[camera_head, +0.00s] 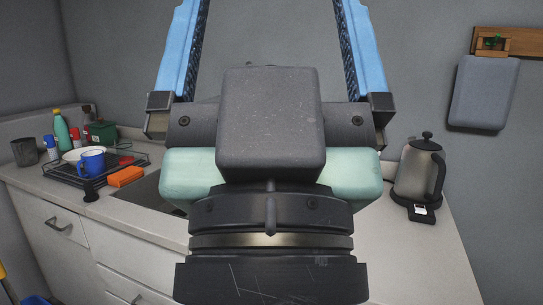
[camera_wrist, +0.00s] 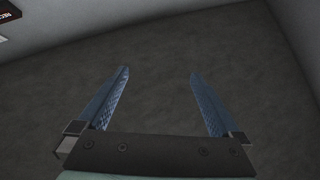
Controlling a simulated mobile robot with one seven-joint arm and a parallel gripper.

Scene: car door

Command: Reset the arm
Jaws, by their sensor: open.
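My gripper is open and empty, its two blue fingers wide apart. In the head view it fills the middle of the picture, with the fingers pointing up past the top edge. In the wrist view both fingers of my gripper (camera_wrist: 157,72) show in full, with nothing between them. Behind them is a plain dark grey surface (camera_wrist: 158,45). No car door shows in either view.
A counter (camera_head: 412,255) runs behind my arm, partly hidden by it. A kettle (camera_head: 418,170) stands on its right part. On the left are a black tray (camera_head: 75,180), a blue mug (camera_head: 92,162), an orange block (camera_head: 125,176) and a teal bottle (camera_head: 61,130).

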